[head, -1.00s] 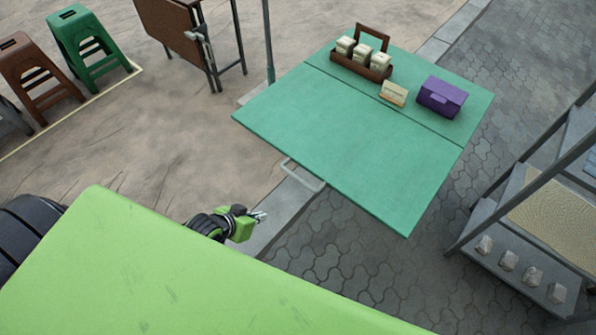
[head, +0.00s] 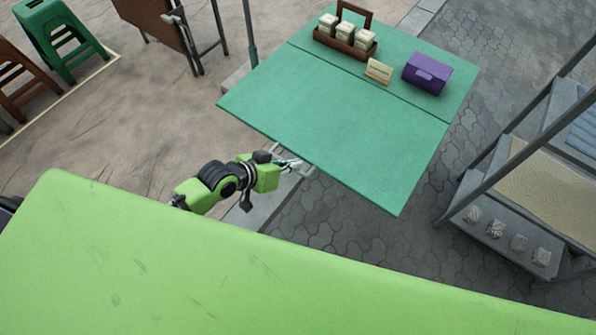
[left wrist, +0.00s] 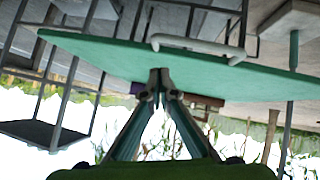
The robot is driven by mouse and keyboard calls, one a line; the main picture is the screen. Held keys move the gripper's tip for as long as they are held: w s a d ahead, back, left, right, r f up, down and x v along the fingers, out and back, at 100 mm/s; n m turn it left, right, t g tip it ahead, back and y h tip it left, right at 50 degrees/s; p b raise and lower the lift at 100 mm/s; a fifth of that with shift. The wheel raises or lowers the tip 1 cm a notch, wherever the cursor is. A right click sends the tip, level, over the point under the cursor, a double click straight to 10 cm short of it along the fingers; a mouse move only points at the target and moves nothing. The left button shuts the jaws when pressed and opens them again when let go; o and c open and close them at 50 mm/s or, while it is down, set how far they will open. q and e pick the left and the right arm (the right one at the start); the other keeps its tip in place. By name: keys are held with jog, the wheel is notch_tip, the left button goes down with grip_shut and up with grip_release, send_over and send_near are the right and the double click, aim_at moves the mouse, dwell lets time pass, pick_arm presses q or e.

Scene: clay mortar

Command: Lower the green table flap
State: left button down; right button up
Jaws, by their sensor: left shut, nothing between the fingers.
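The green table flap (head: 335,138) is up, level with the rest of the green tabletop beyond a dark seam. A pale bar handle (head: 305,172) sits at its near edge. My left gripper (head: 294,164) is at that edge, overlapping the handle in the head view. In the left wrist view, which looks upside down, the left gripper (left wrist: 160,82) is shut and empty in front of the flap (left wrist: 110,58). The handle (left wrist: 198,47) shows above and to the right of the fingertips, apart from them in the picture. My right gripper is not in view.
On the far part of the table stand a brown caddy with containers (head: 345,38), a small card (head: 379,71) and a purple box (head: 427,73). A metal rack (head: 500,236) stands at the right. Stools (head: 60,38) and a folded brown table (head: 155,25) are at the left.

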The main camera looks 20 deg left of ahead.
pick_arm(q)
jog(key=shift+w+d+f, duration=0.1)
jog(key=shift+d+f, duration=0.15)
jog(key=shift+f, duration=0.5)
jog(key=shift+w+d+f, duration=0.1)
jog(key=shift+d+f, duration=0.1)
jog(key=shift+f, duration=0.5)
jog(key=shift+d+f, duration=0.25)
jog(key=shift+f, duration=0.5)
